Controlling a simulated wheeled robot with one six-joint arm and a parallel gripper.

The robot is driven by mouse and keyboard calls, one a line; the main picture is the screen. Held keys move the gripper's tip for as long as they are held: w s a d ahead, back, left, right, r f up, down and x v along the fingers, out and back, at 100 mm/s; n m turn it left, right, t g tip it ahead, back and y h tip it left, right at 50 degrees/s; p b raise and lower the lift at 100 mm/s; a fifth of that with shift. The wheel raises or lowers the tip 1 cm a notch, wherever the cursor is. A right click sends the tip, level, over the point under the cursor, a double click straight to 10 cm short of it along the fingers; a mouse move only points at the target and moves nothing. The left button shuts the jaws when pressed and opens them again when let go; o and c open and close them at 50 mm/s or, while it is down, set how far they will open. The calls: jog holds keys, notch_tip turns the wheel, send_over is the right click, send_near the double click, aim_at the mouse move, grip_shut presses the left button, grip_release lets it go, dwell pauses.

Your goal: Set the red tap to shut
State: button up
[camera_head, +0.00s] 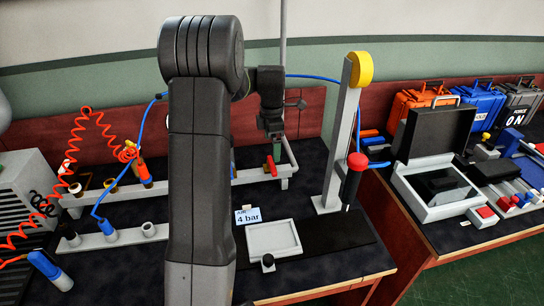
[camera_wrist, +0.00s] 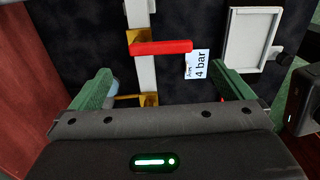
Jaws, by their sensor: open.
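The red tap (camera_wrist: 160,47) has a bar-shaped handle on a brass body. In the wrist view its handle lies across the pale pipe (camera_wrist: 147,75), roughly at a right angle to it. In the head view the red tap (camera_head: 271,166) sits on the pale rail at the back of the bench. My gripper (camera_wrist: 165,85) is open and empty, its green fingers wide apart. The handle is ahead of the gap between them, and no finger appears to touch it. In the head view my gripper (camera_head: 272,128) hangs above the tap.
A "4 bar" card (camera_wrist: 197,65) stands by the handle's free end. A grey tray (camera_head: 273,239) lies on the bench in front. Coiled red hose (camera_head: 84,140) is left.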

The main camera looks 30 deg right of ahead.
notch_tip(320, 180, up, 6)
jog(key=r, duration=0.1)
send_over(272, 164)
jog(key=shift+w+f, duration=0.1)
jog(key=shift+f, duration=0.15)
jog(key=shift+f, duration=0.1)
notch_tip(272, 164, down, 14)
jog(key=shift+r+p, duration=0.1)
jog(key=shift+p, duration=0.25)
dwell(0.4)
